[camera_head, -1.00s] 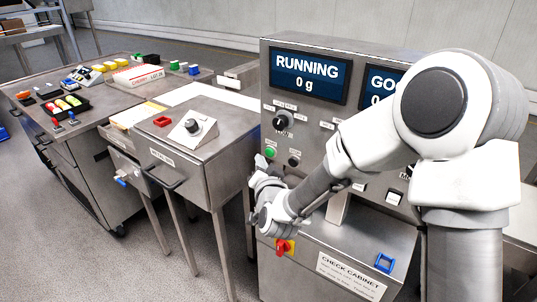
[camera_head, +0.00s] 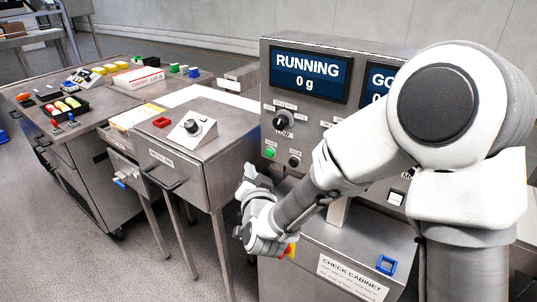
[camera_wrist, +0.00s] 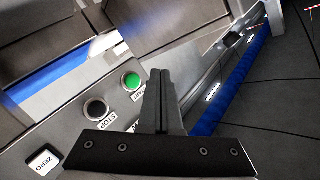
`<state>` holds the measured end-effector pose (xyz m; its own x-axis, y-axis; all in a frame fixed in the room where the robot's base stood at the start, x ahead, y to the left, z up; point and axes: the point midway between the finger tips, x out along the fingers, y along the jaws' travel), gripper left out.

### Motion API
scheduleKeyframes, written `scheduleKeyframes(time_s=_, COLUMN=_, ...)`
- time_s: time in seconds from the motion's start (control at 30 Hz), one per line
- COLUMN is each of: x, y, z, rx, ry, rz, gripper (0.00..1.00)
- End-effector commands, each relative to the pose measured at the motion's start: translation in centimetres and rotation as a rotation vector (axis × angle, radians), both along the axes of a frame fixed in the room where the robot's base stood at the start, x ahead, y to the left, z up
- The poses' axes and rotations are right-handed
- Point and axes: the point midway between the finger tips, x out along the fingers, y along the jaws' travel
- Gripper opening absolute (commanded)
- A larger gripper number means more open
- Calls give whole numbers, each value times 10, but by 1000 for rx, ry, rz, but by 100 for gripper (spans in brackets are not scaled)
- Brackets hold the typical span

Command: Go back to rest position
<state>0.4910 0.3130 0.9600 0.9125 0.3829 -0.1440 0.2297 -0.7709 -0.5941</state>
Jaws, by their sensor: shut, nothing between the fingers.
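My gripper (camera_head: 248,172) is in front of the control cabinet (camera_head: 330,125), left of and below its buttons in the head view. In the wrist view its fingers (camera_wrist: 160,100) are together with nothing between them. The green start button (camera_wrist: 132,81) and the dark stop button (camera_wrist: 96,108) lie beyond and left of the fingers, and the fingers appear apart from them. The green button also shows uncovered in the head view (camera_head: 270,152). The screen (camera_head: 309,74) reads RUNNING, 0 g. My forearm hides part of the panel and the second screen.
A red and yellow switch (camera_head: 290,250) is partly hidden behind my wrist. A steel stand with a dial (camera_head: 193,126) is left of my gripper. Farther left, a bench (camera_head: 25,100) holds a black tray (camera_head: 85,106) and coloured blocks. Open floor (camera_head: 150,270) lies front left.

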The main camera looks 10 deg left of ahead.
Motion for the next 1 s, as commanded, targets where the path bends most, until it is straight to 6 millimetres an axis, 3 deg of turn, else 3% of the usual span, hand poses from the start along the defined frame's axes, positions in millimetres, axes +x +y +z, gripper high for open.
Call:
scheduleKeyframes(time_s=0.2, x=1, y=-4, z=5, rx=-22, ry=3, rz=10, gripper=0)
scheduleKeyframes(time_s=0.37, x=2, y=-23, z=19, rx=-124, ry=35, rz=46, gripper=0)
scheduleKeyframes(time_s=0.67, x=-19, y=-96, z=48, rx=-387, ry=170, rz=85, gripper=0)
scheduleKeyframes(time_s=0.87, x=-54, y=-158, z=64, rx=-532, ry=298, rz=73, gripper=0)
scheduleKeyframes(time_s=1.0, x=-89, y=-203, z=73, rx=-610, ry=401, rz=56, gripper=0)
